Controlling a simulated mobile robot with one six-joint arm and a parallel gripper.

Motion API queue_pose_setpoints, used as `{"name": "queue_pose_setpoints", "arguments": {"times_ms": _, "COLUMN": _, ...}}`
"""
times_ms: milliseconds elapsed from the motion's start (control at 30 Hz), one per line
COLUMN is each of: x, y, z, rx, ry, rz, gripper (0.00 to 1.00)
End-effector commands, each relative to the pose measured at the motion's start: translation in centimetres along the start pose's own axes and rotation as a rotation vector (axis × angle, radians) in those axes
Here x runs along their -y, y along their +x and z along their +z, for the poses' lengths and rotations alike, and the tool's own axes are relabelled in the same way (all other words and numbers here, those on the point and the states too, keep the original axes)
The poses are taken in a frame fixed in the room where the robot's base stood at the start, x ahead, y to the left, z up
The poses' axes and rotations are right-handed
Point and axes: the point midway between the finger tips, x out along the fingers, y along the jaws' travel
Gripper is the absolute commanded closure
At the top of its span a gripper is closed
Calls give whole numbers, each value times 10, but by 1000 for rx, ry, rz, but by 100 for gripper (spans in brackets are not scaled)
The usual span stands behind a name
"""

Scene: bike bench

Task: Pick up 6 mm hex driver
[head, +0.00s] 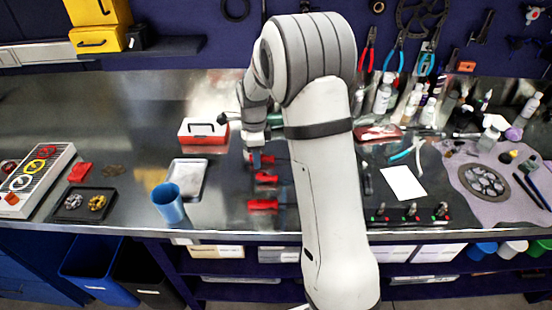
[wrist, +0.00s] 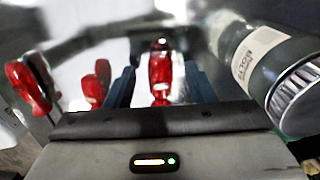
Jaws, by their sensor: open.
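Several red-handled drivers stand in a row on the bench, and no size marking is readable, so I cannot tell which is the 6 mm hex driver. In the head view they are a near one (head: 262,205), a middle one (head: 266,178) and a far one (head: 268,159). My gripper (head: 256,160) is low at the far one. In the wrist view my open gripper (wrist: 160,84) has one red handle (wrist: 160,72) between its two blue fingers, with gaps on both sides. Another red handle (wrist: 95,86) is left of the fingers, and a third (wrist: 28,88) is further left.
A dark bottle (wrist: 262,60) with a white label lies close right of the fingers in the wrist view. A red and white box (head: 203,132), a grey tray (head: 188,180) and a blue cup (head: 168,203) are left of the drivers. My arm hides part of the bench.

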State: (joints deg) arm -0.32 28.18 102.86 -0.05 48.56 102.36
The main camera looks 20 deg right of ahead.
Motion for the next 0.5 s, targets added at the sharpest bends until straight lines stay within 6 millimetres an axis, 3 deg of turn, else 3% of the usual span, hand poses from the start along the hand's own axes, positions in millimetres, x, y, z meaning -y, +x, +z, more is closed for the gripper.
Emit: {"name": "queue_pose_setpoints", "arguments": {"times_ms": 500, "x": 0, "y": 0, "z": 1, "rx": 0, "ry": -2, "rz": 0, "gripper": 90}}
